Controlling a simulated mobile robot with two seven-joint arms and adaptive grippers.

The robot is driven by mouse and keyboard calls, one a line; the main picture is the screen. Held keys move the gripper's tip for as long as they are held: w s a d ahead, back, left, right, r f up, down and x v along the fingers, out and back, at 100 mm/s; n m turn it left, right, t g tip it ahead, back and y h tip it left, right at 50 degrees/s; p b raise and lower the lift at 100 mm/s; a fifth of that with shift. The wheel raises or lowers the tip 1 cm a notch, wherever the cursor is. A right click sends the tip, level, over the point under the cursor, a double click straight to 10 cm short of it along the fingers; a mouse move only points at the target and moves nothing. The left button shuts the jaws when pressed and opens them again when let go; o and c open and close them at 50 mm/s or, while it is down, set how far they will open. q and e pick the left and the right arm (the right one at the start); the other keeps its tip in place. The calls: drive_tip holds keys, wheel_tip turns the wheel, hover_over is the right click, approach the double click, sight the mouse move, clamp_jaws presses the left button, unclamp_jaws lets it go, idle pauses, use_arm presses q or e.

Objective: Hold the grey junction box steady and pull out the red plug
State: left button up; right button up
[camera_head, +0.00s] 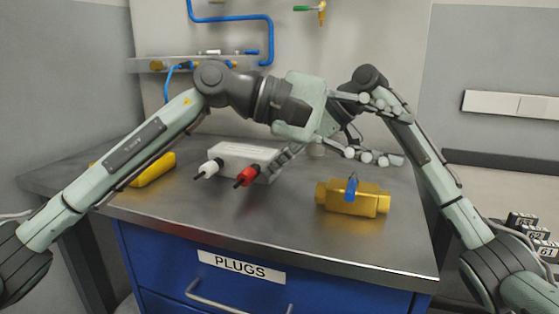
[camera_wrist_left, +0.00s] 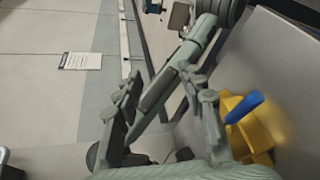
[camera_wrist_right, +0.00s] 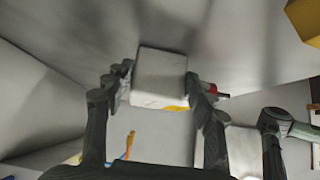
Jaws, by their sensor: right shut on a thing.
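The grey junction box (camera_head: 236,153) sits on the bench, with its front towards me. The red plug (camera_head: 246,176) is seated in its front at the right, and shows beside a finger in the right wrist view (camera_wrist_right: 219,94). My right gripper (camera_head: 279,160) is shut on the right end of the box; the right wrist view shows the box (camera_wrist_right: 160,76) between its fingers. The left hand partly hides the right one. My left gripper (camera_head: 392,130) is open and empty, in the air right of the box, its fingers pointing right.
A white plug (camera_head: 208,168) is in the box's front left of the red one. A brass valve block (camera_head: 353,200) with a blue handle stands to the right. A yellow object (camera_head: 154,169) lies at left, partly behind my left arm. The front middle of the bench (camera_head: 285,225) is clear.

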use_arm(q)
drive_tip(key=w+a+f+m+t+y, duration=0.1)
drive_tip(key=w+a+f+m+y, duration=0.1)
drive_tip(key=w+a+m+y, duration=0.2)
drive_tip(key=m+t+y, duration=0.3)
drive_tip(key=m+y, duration=0.1)
drive_tip(key=y, duration=0.5)
approach(245, 171)
drive_tip(key=shift+x, duration=1.2)
drive_tip(key=shift+d+f, duration=0.2)
drive_tip(key=shift+f, duration=0.35)
drive_tip(key=shift+x, duration=3.6)
drive_tip(key=shift+w, duration=0.1)
drive_tip(key=shift+c, duration=0.4)
clamp_jaws()
